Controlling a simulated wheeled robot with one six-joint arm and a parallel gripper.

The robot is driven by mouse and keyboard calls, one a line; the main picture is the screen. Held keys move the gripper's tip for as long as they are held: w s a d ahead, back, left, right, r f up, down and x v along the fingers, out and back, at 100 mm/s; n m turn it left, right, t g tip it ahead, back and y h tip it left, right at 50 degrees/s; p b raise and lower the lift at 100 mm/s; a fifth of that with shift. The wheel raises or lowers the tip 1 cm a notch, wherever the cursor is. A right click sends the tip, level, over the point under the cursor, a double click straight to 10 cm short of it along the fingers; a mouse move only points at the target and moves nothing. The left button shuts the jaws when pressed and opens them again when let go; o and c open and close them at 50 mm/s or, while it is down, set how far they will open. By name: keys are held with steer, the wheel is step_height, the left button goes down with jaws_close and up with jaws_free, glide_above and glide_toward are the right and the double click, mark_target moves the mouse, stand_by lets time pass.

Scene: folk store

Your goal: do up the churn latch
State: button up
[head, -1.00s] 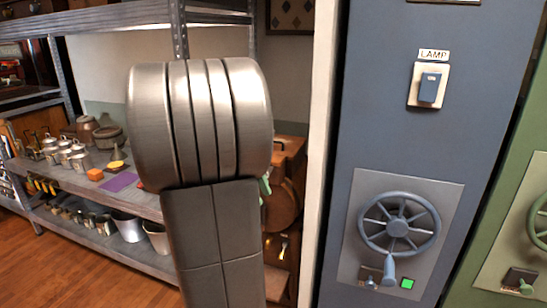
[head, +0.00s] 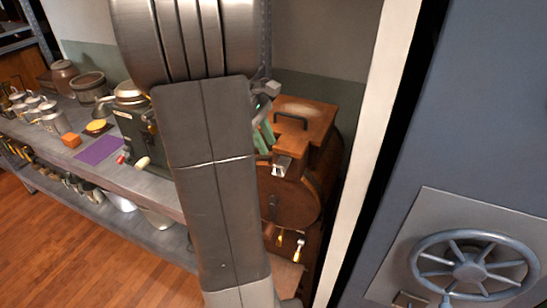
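The churn (head: 290,195) is a brown, round-bodied wooden vessel right of my arm in the head view. Its box-like top has a lid with a dark handle (head: 291,118). A small pale metal fitting, seemingly the latch (head: 282,167), sits on the front below the lid; I cannot tell whether it is fastened. My arm covers the churn's left side. Green finger-like parts, seemingly my gripper (head: 264,134), show beside the lid's left edge, mostly hidden behind my arm. Whether they touch the churn or are open cannot be seen.
A grey shelf (head: 160,190) on the left holds metal cans, pots, an orange block (head: 70,140), a purple sheet (head: 97,149) and a dark machine (head: 137,130). A white post (head: 365,140) and a blue panel with a handwheel (head: 472,267) stand close on the right.

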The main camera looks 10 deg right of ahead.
mark_target(274, 165)
steer(key=x, duration=0.5)
steer(key=shift+s+d+f, duration=0.1)
steer(key=shift+s+f, duration=0.15)
steer(key=shift+f, duration=0.1)
jaws_close()
